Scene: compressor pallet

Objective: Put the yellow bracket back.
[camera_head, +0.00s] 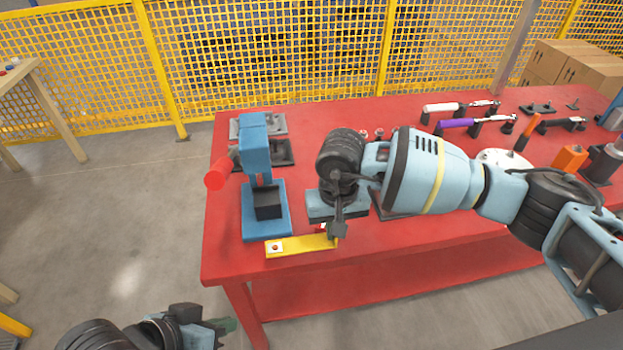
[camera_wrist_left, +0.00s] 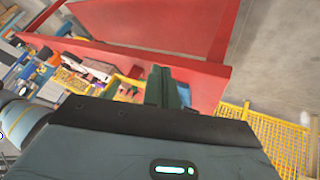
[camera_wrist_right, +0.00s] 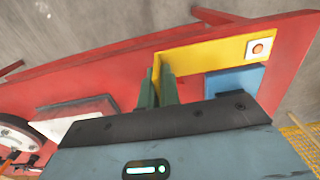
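The yellow bracket (camera_head: 290,246) is a flat bar with a red-and-white button-like mark at its left end. It is by the table's front edge, in front of the blue press-like stand (camera_head: 278,212); I cannot tell whether it touches the table. My right gripper (camera_head: 333,231) is at its right end. In the right wrist view the bracket (camera_wrist_right: 205,47) has an upturned end between the green fingers (camera_wrist_right: 158,90), which look closed on it. My left gripper (camera_head: 225,325) is low in front of the table, apart from the bracket. Its fingers (camera_wrist_left: 168,86) look together, with nothing visible between them.
Purple-handled (camera_head: 456,123) and white-handled (camera_head: 441,107) tools lie at the back right. A yellow mesh fence (camera_head: 270,50) stands behind. Floor left of the table is open.

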